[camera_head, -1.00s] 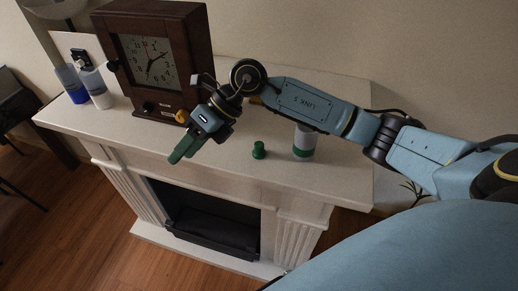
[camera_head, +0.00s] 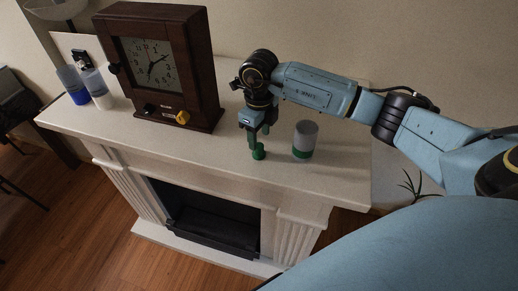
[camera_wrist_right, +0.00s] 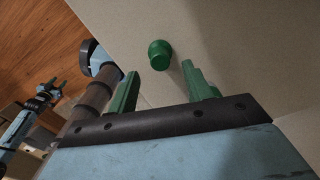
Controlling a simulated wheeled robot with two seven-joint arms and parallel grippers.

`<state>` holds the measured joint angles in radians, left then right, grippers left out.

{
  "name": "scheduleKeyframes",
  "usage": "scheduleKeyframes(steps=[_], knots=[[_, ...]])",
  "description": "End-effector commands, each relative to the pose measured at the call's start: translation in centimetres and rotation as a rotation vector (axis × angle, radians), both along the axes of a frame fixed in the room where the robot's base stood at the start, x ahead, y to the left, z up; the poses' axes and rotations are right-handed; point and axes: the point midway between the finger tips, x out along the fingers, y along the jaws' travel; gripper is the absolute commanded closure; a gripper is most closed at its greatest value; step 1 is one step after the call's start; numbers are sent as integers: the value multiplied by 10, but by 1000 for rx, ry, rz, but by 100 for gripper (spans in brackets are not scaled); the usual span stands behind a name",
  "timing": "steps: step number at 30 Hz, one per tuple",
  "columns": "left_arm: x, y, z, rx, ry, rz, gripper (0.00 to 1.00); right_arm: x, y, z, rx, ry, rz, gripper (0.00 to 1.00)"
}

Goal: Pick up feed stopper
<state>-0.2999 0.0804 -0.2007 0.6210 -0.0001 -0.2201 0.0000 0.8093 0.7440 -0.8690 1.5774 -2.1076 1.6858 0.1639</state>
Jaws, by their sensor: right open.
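The feed stopper, a small green knob-like piece (camera_head: 258,152), stands on the pale mantel top near its front edge. In the right wrist view, the stopper (camera_wrist_right: 159,54) sits just beyond the fingertips, roughly in line with the gap between them. My right gripper (camera_head: 257,143) points down above it, with its green fingers spread and empty; in the wrist view, the gripper (camera_wrist_right: 160,71) shows clear space between its fingers. In the head view, the fingers partly overlap the stopper, so contact is hard to judge. What seems to be my left gripper (camera_wrist_right: 58,87) shows small at the wrist view's left.
A grey cylinder with a green base (camera_head: 305,138) stands close to the right of the stopper. A wooden clock (camera_head: 163,65) with knobs stands to the left. Blue and white bottles (camera_head: 73,86) stand at the far left. The mantel (camera_head: 190,148) between clock and stopper is clear.

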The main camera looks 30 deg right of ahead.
Motion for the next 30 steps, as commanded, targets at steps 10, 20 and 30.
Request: scheduleKeyframes(steps=[10,20,30], knots=[[0,0,15,0,0,1,55,1,0,-42,2,4,0,50],[0,0,16,0,0,1,55,2,0,-54,1,0,2,50],[0,0,16,0,0,1,55,2,0,-54,1,0,1,87]])
